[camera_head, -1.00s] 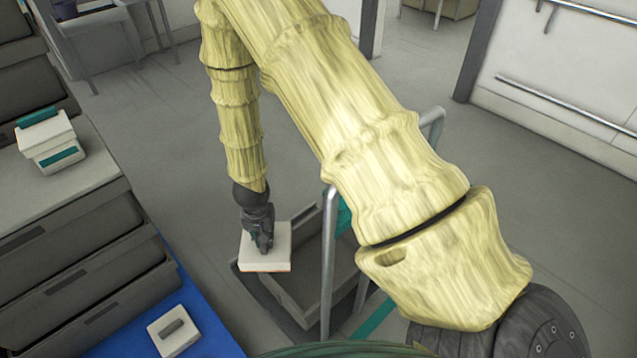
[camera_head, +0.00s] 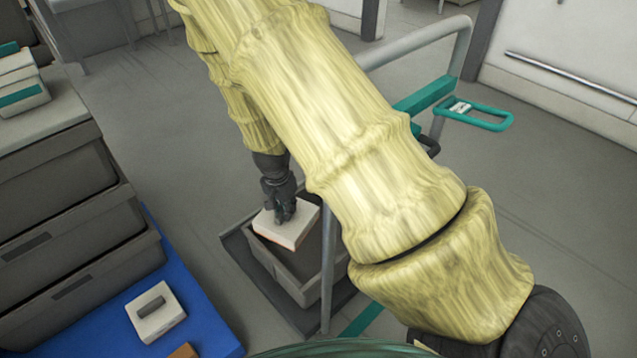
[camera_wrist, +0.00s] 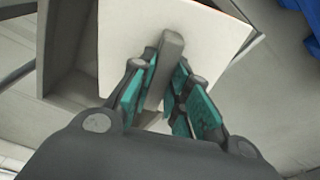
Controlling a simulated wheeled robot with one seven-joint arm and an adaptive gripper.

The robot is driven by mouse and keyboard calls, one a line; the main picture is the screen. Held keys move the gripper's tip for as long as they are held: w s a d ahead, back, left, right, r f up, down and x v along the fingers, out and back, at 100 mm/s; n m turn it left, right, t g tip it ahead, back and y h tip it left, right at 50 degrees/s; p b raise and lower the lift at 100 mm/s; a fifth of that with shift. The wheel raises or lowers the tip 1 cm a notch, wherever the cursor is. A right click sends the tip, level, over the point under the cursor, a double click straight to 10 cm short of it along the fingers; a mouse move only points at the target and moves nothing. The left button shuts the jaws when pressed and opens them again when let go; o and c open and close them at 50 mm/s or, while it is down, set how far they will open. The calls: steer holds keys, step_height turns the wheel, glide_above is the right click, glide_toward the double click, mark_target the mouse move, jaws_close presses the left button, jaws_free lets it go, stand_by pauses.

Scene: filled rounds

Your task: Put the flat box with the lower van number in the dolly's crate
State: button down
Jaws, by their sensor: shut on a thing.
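My gripper (camera_head: 283,208) is shut on the grey handle of a flat white box (camera_head: 290,232). It holds the box over the dolly's grey crate (camera_head: 268,262), above its far left part. In the wrist view the green-padded fingers (camera_wrist: 165,95) close on the handle of the white box (camera_wrist: 125,35). A second flat white box (camera_head: 165,323) with a grey handle lies on the blue surface at the lower left. No van number is readable on either box. My arm covers part of the crate.
The dolly's grey rail (camera_head: 328,270) rises in front of the crate. An orange-brown thing (camera_head: 184,351) shows at the bottom edge.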

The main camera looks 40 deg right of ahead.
mark_target(290, 224)
steer(key=f+m+b, duration=0.1)
steer(key=f+b, duration=0.1)
steer(key=d+f+m+b, duration=0.1)
steer(key=f+b, duration=0.1)
steer(key=b, duration=0.1)
steer(key=s+f+b, duration=0.1)
steer(key=f+b, duration=0.1)
steer(key=b, duration=0.1)
steer(key=shift+s+d+f+m, duration=0.1)
steer(key=shift+d+f+m, duration=0.1)
steer(key=shift+m, duration=0.2)
steer(key=shift+s+d+f+m+b, duration=0.1)
steer(key=shift+s+f+m+b, duration=0.15)
steer(key=shift+f+m+b, duration=0.5)
steer(key=shift+n, duration=0.35)
step_height(290, 224, down, 10)
steer(key=b, duration=0.5)
steer(key=shift+r, duration=0.25)
steer(key=c, duration=1.4)
jaws_free()
steer(key=shift+o, duration=0.2)
steer(key=r+p, duration=0.1)
steer(key=r, duration=0.3)
steer(key=a+r+p, duration=0.1)
steer(key=r+p, duration=0.1)
steer(key=r, duration=0.2)
steer(key=r+p, duration=0.2)
steer(key=r, duration=0.2)
steer(key=shift+s+a, duration=0.1)
steer(key=shift+a, duration=0.15)
